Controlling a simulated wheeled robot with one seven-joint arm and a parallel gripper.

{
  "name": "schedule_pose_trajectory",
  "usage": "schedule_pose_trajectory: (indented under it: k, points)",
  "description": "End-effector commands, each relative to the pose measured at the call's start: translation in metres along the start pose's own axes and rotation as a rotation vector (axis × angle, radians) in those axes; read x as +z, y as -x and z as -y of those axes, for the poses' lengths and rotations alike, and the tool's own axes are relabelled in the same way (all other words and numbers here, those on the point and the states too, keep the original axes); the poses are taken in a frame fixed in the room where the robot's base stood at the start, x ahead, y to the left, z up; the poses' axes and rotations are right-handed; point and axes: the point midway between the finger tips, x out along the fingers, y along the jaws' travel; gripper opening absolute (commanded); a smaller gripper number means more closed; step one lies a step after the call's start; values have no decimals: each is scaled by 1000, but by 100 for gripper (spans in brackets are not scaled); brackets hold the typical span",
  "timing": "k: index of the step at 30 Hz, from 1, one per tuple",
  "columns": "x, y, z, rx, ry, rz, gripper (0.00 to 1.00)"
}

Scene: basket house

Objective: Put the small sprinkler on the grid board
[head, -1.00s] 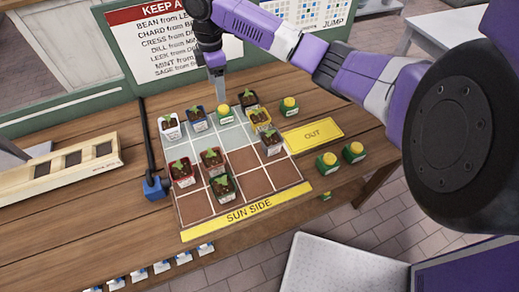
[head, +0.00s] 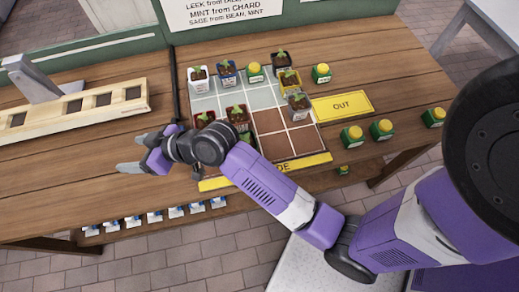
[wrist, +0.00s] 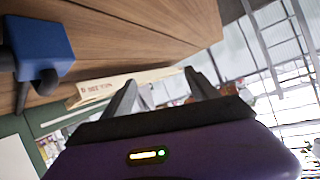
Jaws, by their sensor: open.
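The grid board (head: 305,138) lies on the table with brown and grey cells and a yellow strip at its front. Several potted seedlings stand on it. Green containers with yellow tops stand on and around it, one on the back row (head: 254,72) and others right of it, such as this one (head: 381,129). I cannot tell which thing is the small sprinkler. My gripper (head: 133,155) is open and empty, left of the board near the table's front edge; its fingers also show in the wrist view (wrist: 162,92). My arm hides the board's front left.
A yellow OUT plate (head: 342,104) lies right of the board. A wooden rack (head: 75,112) lies at the left. A blue block (wrist: 38,45) with a dark hose shows in the wrist view. A green sign board stands behind.

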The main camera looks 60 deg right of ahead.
Motion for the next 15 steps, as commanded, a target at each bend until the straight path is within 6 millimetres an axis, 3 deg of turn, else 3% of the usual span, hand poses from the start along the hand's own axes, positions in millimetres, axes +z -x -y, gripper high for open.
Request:
schedule_pose_trajectory:
  k: [1,8,15]
  points:
    - [15,9,14,15,-43,-17,69]
    - [67,68,40,137,-171,-90,69]
    - [116,160,47,269,-196,-126,69]
